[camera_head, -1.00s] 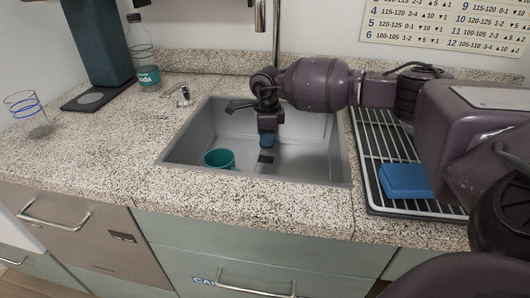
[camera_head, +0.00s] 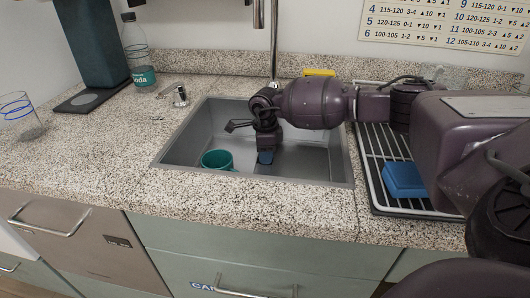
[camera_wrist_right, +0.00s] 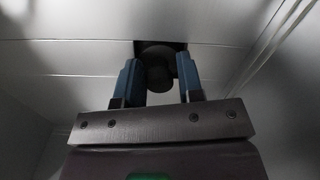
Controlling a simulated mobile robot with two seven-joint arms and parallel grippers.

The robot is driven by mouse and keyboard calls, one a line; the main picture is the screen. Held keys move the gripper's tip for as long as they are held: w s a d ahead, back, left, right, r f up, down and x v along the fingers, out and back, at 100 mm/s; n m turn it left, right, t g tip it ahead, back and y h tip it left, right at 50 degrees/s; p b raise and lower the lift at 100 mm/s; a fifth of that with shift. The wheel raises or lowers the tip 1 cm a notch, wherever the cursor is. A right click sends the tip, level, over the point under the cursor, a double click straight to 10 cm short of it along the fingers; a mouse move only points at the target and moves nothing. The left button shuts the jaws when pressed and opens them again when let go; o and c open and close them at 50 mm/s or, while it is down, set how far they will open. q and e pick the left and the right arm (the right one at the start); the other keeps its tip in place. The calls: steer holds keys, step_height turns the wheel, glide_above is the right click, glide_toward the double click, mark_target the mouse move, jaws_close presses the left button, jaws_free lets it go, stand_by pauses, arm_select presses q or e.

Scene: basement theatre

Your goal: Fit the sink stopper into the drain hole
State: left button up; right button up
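My right gripper (camera_head: 265,157) points down inside the grey sink (camera_head: 185,143), with its fingertips low near the basin floor. In the right wrist view its two blue fingers (camera_wrist_right: 160,82) stand on either side of the dark round stopper (camera_wrist_right: 160,70), and appear closed on it. The dark square drain hole (camera_wrist_right: 181,46) shows just behind the stopper, partly covered by it. I cannot tell whether the stopper touches the hole. In the head view the gripper hides stopper and drain. My left gripper is not in view.
A teal cup (camera_head: 217,160) stands in the sink, left of the gripper. A blue sponge (camera_head: 403,180) lies on the drying rack (camera_head: 378,160) at right. A soda bottle (camera_head: 139,60), a clear glass (camera_head: 22,115) and a small chrome fitting (camera_head: 180,96) are at left. The front counter is clear.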

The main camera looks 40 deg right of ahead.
steer(key=shift+o, duration=1.1)
steer(key=shift+r, duration=0.5)
arm_select(q)
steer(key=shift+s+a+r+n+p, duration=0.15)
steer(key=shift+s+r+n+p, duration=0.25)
steer(key=shift+p, duration=0.75)
arm_select(e)
step_height(320, 180, up, 11)
steer(key=shift+r, duration=0.2)
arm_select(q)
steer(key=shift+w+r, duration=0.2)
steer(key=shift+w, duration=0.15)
